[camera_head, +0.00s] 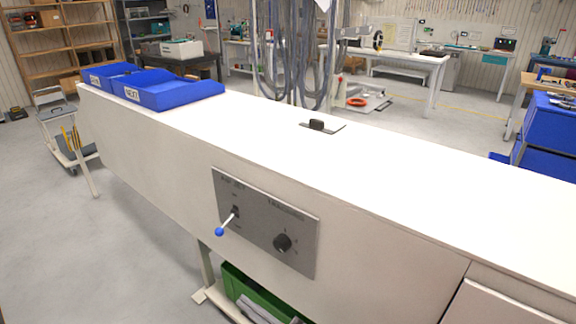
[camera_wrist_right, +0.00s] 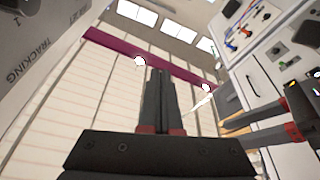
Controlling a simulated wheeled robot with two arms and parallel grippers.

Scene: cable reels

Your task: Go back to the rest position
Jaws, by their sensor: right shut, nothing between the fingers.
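My right gripper (camera_wrist_right: 160,78) shows in the right wrist view, with its two dark fingers side by side and closed. Nothing is held between them. The grey control panel (camera_head: 258,240) on the front of the white bench shows in the head view. Its lettered face fills the upper left of the right wrist view (camera_wrist_right: 38,50), to the left of the fingers and apart from them. The panel has a blue-tipped lever (camera_head: 227,224) and a black knob (camera_head: 283,242). Neither gripper shows in the head view.
The long white bench top (camera_head: 330,160) is mostly clear. Blue bins (camera_head: 178,92) stand at its far left end, and a small black handle (camera_head: 317,125) sits near its back edge. A green crate (camera_head: 240,288) lies below.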

